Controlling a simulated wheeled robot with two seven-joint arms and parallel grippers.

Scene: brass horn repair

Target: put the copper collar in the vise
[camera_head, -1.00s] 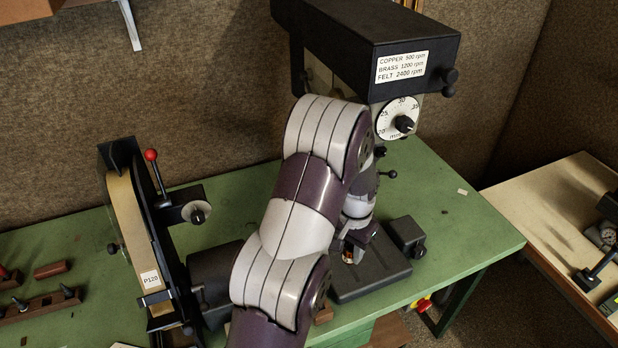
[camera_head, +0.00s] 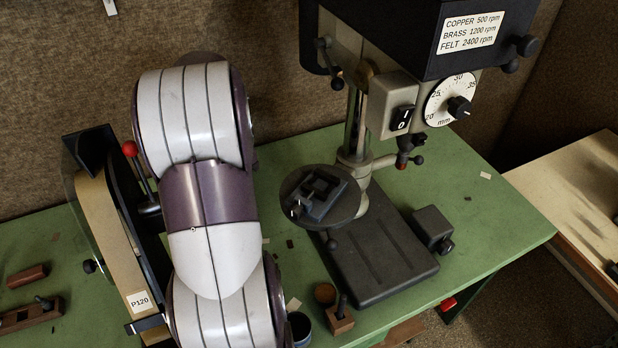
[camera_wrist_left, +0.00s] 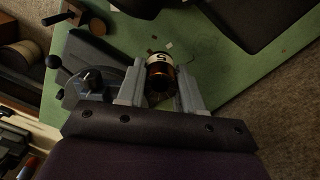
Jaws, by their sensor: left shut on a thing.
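A grey round part with a knob, likely that table and vise, shows left of the fingers in the wrist view. In the head view my left arm hides its own hand. My right gripper is not in view.
The drill press head (camera_head: 425,30) and column overhang the round table (camera_head: 347,213). Its dark base (camera_head: 375,260) is clear. A belt sander (camera_head: 115,240) stands left, near my arm. A wooden block with a peg (camera_head: 340,320) and a dark cup (camera_head: 300,326) stand near the front edge.

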